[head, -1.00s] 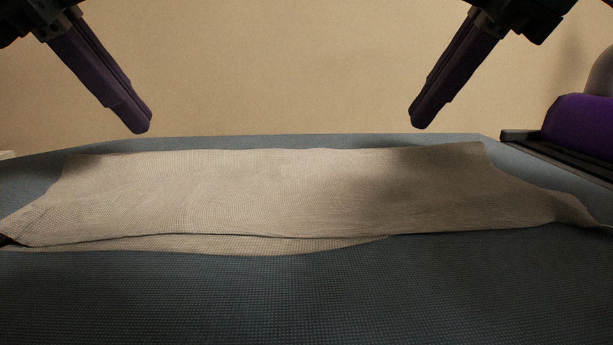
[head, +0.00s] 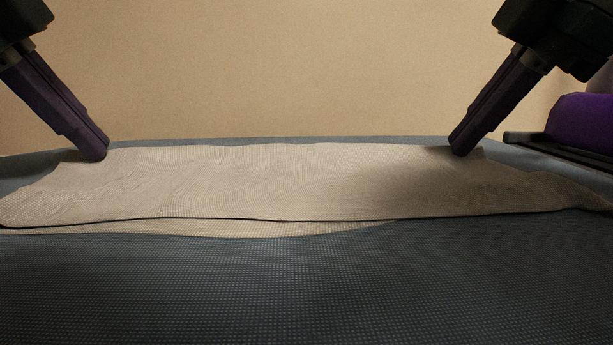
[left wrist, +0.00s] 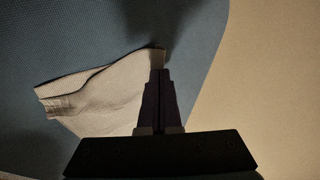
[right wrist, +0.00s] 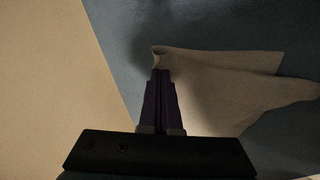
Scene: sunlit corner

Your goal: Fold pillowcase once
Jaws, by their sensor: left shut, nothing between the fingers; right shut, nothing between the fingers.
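The beige pillowcase (head: 270,185) lies as a wide band across the blue-grey surface, with a lower layer showing along its near edge. It also shows in the left wrist view (left wrist: 105,95) and the right wrist view (right wrist: 215,90). My left gripper (head: 98,156) is shut and empty, its tip at the far left corner of the cloth. My right gripper (head: 461,151) is shut and empty, its tip at the far right corner. I cannot tell whether either tip presses on the cloth. In both wrist views the fingertips (left wrist: 160,70) (right wrist: 160,71) are together at a cloth corner.
The blue-grey surface (head: 300,290) is clear in front of the cloth. A purple rounded object (head: 580,122) and a dark rail (head: 560,148) stand at the far right. A plain tan area (head: 280,70) lies beyond the far edge.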

